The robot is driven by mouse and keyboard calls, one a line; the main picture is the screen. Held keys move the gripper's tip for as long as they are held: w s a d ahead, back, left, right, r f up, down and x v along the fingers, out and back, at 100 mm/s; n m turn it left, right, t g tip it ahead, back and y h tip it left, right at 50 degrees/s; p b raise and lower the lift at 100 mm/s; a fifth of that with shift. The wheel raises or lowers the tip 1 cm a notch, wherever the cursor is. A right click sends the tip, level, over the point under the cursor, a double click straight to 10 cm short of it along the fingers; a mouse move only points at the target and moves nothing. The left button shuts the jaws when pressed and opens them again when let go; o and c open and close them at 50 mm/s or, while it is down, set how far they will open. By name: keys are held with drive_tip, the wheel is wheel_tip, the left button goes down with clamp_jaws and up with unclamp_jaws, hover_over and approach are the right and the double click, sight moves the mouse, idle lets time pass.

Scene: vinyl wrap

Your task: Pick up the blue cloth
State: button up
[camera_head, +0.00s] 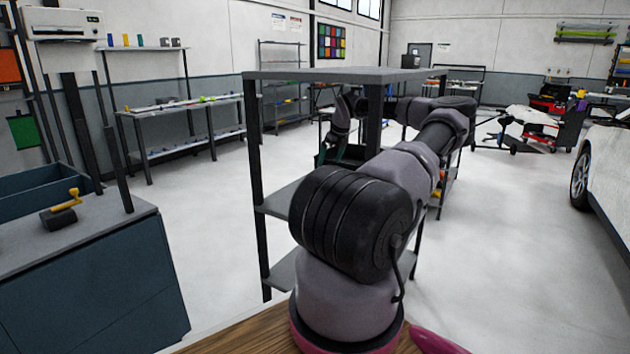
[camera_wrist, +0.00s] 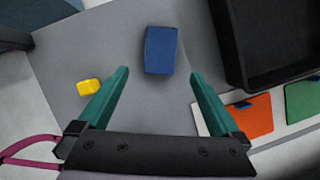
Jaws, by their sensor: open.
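The blue cloth (camera_wrist: 160,50) shows in the wrist view as a small folded block lying flat on a grey surface (camera_wrist: 75,45). My gripper (camera_wrist: 158,74) is open, with its two teal fingers apart and nothing between them. The cloth lies just ahead of the fingertips, roughly centred between them; I cannot tell the height gap. In the head view my gripper (camera_head: 328,155) is partly hidden by a shelf post and my arm, and I cannot make out the cloth there.
A small yellow object (camera_wrist: 88,86) lies left of the cloth. A black tray (camera_wrist: 236,45) stands to the right, with orange (camera_wrist: 250,116) and green (camera_wrist: 302,100) sheets below it. In the head view, a grey shelf unit (camera_head: 300,74) stands around my arm.

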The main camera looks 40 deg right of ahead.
drive_tip(key=x, duration=0.9)
drive_tip(key=shift+w+f, duration=0.15)
drive_tip(key=shift+w, duration=0.1)
drive_tip(key=shift+w+f, duration=0.2)
drive_tip(key=shift+f, duration=0.35)
drive_tip(key=c, duration=1.3)
wheel_tip(320, 180, up, 10)
drive_tip(key=shift+r, duration=0.1)
